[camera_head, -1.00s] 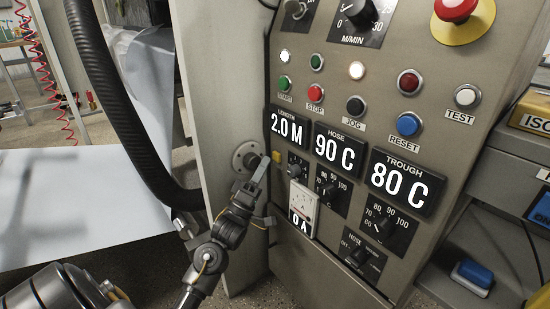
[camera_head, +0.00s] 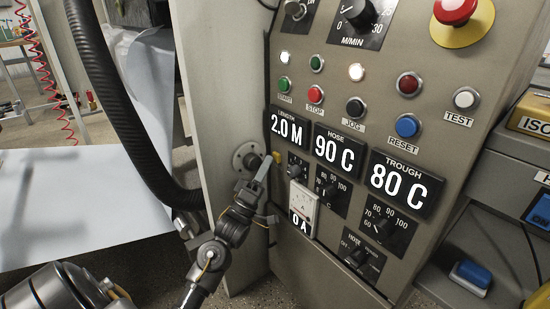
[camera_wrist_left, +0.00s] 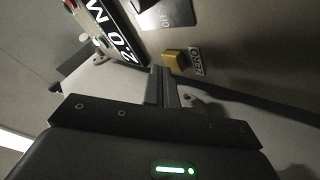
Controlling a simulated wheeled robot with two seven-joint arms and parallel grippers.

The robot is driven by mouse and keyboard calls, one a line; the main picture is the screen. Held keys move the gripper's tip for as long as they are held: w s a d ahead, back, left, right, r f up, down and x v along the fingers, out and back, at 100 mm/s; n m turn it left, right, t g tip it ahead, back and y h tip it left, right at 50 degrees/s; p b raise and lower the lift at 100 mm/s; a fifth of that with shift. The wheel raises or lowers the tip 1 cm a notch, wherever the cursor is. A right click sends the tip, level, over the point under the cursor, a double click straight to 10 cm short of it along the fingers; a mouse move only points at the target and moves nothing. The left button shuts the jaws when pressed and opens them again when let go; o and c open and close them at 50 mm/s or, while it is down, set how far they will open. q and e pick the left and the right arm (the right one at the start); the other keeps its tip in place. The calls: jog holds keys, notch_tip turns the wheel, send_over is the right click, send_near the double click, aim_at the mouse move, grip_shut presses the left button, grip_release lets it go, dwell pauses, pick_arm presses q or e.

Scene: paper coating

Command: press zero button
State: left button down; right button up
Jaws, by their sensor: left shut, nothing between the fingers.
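The zero button is a small yellow square button (camera_head: 277,157) at the left edge of the control panel (camera_head: 330,260), below the "2.0 M" length display (camera_head: 287,129). In the left wrist view the yellow button (camera_wrist_left: 174,60) has a "ZERO" label (camera_wrist_left: 196,62) beside it. My left gripper (camera_head: 266,163) is shut and empty, its tips just left of the button. In the left wrist view the closed fingertips (camera_wrist_left: 164,70) lie just short of the button. I cannot tell whether they touch it. My right gripper is not in view.
The panel carries "90 C" (camera_head: 338,148) and "80 C" (camera_head: 402,181) displays, several coloured buttons and knobs. A white gauge (camera_head: 303,209) sits just below the zero button. A thick black hose (camera_head: 118,110) hangs at the left. A red emergency button (camera_head: 455,10) is at the top.

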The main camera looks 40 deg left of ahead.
pick_arm(q)
jog(key=shift+w+d, duration=0.1)
jog(key=shift+w, duration=0.25)
dwell(0.5)
jog(key=shift+s, duration=0.1)
jog(key=shift+s+a+p, duration=0.2)
jog(key=shift+s+p, duration=0.45)
jog(key=s+p, duration=0.1)
jog(key=s, duration=0.1)
jog(key=s+a+p, duration=0.1)
jog(key=s, duration=0.1)
jog(key=shift+s+a, duration=0.2)
jog(key=shift+s, duration=0.2)
dwell(0.9)
